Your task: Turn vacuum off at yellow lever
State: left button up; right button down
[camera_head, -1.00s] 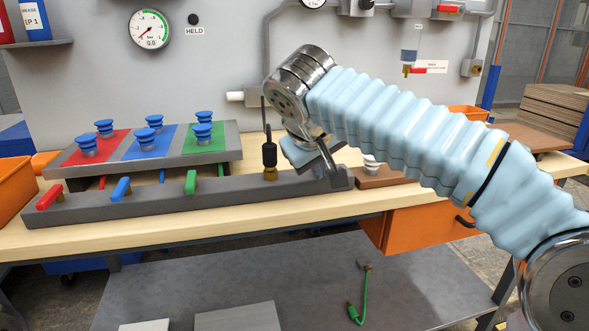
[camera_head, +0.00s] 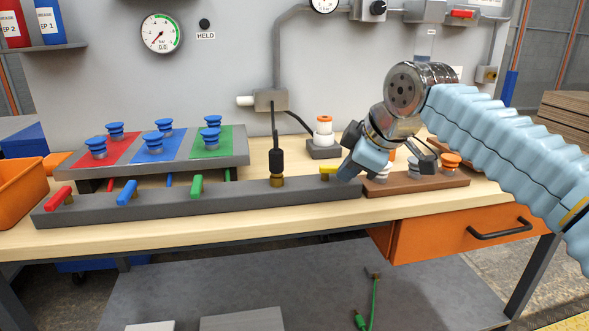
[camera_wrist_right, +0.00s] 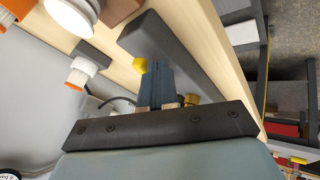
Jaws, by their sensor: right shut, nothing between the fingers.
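The yellow lever (camera_head: 329,171) sits near the right end of the dark grey manifold bar (camera_head: 225,198). My right gripper (camera_head: 346,174) is shut and empty, just to the right of the lever in the head view and partly covering it. In the right wrist view the yellow lever (camera_wrist_right: 140,65) shows at the left of the shut fingertips (camera_wrist_right: 157,68); whether they touch it I cannot tell. Red (camera_head: 58,197), blue (camera_head: 127,192) and green (camera_head: 196,186) levers stand farther left on the bar. My left gripper is not in view.
A vacuum gauge (camera_head: 161,33) reads 0.0 bar beside a dark lamp (camera_head: 204,24) marked HELD. Several blue suction cups stand on a red, blue and green board (camera_head: 155,145). A brown block (camera_head: 425,182) with cups lies right of the bar. An orange drawer (camera_head: 460,233) hangs below.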

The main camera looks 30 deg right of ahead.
jog(key=shift+w, duration=0.1)
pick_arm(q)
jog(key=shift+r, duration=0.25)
pick_arm(e)
jog(key=shift+w+a, duration=0.4)
jog(key=shift+w, duration=0.1)
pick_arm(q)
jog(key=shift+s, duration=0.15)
pick_arm(e)
jog(key=shift+a, duration=0.15)
